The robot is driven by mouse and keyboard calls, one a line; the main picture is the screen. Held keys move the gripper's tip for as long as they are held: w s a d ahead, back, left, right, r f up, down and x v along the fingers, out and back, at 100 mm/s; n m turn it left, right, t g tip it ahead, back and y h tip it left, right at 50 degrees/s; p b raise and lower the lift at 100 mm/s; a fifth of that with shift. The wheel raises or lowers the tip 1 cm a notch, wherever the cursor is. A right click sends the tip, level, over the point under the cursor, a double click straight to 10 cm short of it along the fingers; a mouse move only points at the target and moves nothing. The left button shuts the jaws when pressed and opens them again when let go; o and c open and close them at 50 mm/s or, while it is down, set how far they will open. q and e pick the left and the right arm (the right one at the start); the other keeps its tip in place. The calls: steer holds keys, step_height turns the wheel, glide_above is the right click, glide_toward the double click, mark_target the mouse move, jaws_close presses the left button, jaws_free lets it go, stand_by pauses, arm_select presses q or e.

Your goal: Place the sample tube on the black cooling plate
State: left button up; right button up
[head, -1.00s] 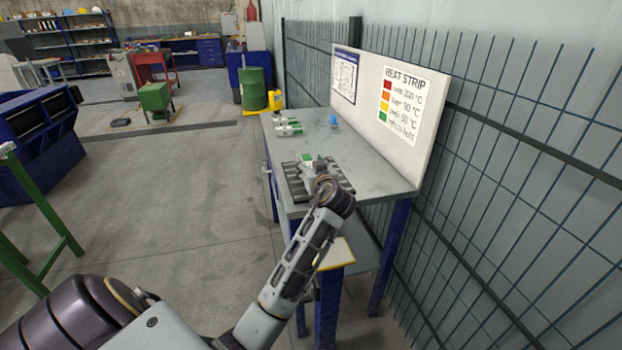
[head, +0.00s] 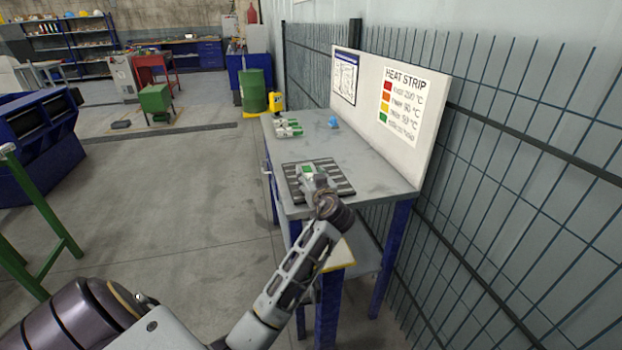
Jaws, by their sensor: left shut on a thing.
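The black cooling plate (head: 338,178) is a dark ribbed slab lying on the near part of the grey table. My left gripper (head: 309,177) is over the plate's left and middle part and is shut on a small pale thing with a green patch, which looks like the sample tube (head: 308,168). The gripper and wrist hide part of the plate and of the tube. I cannot tell whether the tube touches the plate. My right gripper is not in view.
The grey table (head: 378,168) has several white and green pieces (head: 288,128) and a small blue thing (head: 333,122) at its far end. A white board with a heat strip chart (head: 400,105) stands along the right edge, before a mesh fence (head: 500,130). The table's middle is clear.

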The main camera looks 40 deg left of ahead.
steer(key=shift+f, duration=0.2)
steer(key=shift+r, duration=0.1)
arm_select(q)
steer(key=o, duration=1.1)
steer(key=shift+f, duration=0.1)
steer(key=shift+o, duration=0.2)
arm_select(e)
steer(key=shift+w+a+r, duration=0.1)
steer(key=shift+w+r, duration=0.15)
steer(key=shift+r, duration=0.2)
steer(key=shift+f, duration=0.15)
arm_select(q)
steer(key=shift+s+d, duration=0.15)
steer(key=shift+d, duration=0.05)
steer(key=v, duration=1.1)
steer(key=shift+s+d, duration=0.2)
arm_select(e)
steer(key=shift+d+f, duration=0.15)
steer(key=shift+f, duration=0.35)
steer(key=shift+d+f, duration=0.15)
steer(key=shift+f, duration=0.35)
